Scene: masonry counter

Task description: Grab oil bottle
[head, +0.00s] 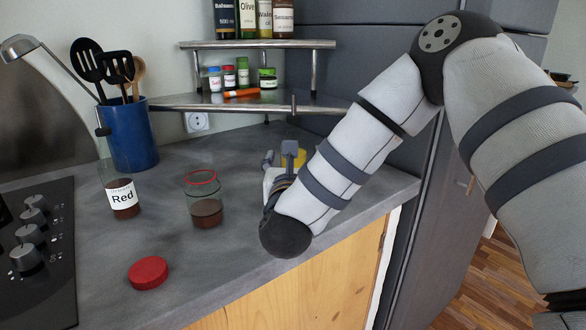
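Several labelled bottles stand on the upper shelf at the back, their tops cut off by the picture edge. One is labelled "Olive" (247,18), beside a "Balsam" bottle (224,18), a "Walnut"-like bottle (265,18) and a "Sesam…" bottle (283,20). My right gripper (279,156) is low over the counter near the back right, well below these bottles. Its dark fingers look apart, and my own wrist partly hides it. A yellow object (297,157) shows just behind it; I cannot tell what it is or whether they touch. My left gripper is out of view.
Small spice jars (229,77) fill the lower shelf (220,103). A hob (40,260) is at left.

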